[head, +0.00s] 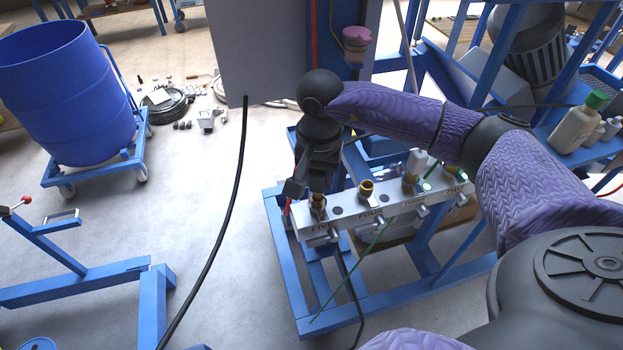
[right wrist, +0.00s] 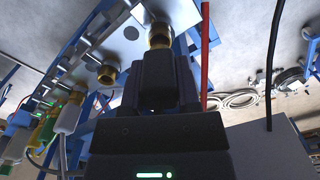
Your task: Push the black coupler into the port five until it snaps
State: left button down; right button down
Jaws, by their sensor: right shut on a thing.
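The pale metal manifold (head: 345,216) stands on a blue frame and has a row of ports with brass fittings. Port five (head: 318,204) is at its left end, by the "FIVE" lettering; its brass fitting also shows in the right wrist view (right wrist: 158,36). My right gripper (head: 314,184) points down directly over port five. In the right wrist view its dark fingers (right wrist: 160,78) are closed just below the brass fitting. My left gripper is not in view.
Port four's brass fitting (head: 366,189) stands open beside it. Further right, light-coloured couplers (head: 416,163) sit on other ports. A black hose (head: 233,200) hangs left of the manifold, and a grey panel (head: 258,50) stands behind. A blue drum (head: 65,95) is far left.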

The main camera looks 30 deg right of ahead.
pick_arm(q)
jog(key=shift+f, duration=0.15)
pick_arm(e)
jog(key=shift+f, duration=0.15)
jog(key=shift+f+b, duration=0.3)
jog(key=shift+b, duration=0.1)
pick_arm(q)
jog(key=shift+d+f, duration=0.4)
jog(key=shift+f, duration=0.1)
pick_arm(e)
jog(key=shift+f, duration=0.25)
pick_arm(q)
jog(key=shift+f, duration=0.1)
pick_arm(e)
jog(key=shift+f, duration=0.1)
jog(key=c, duration=0.8)
grip_release()
jog(key=shift+b, duration=0.3)
jog(key=o, duration=0.6)
jog(key=shift+c, duration=0.2)
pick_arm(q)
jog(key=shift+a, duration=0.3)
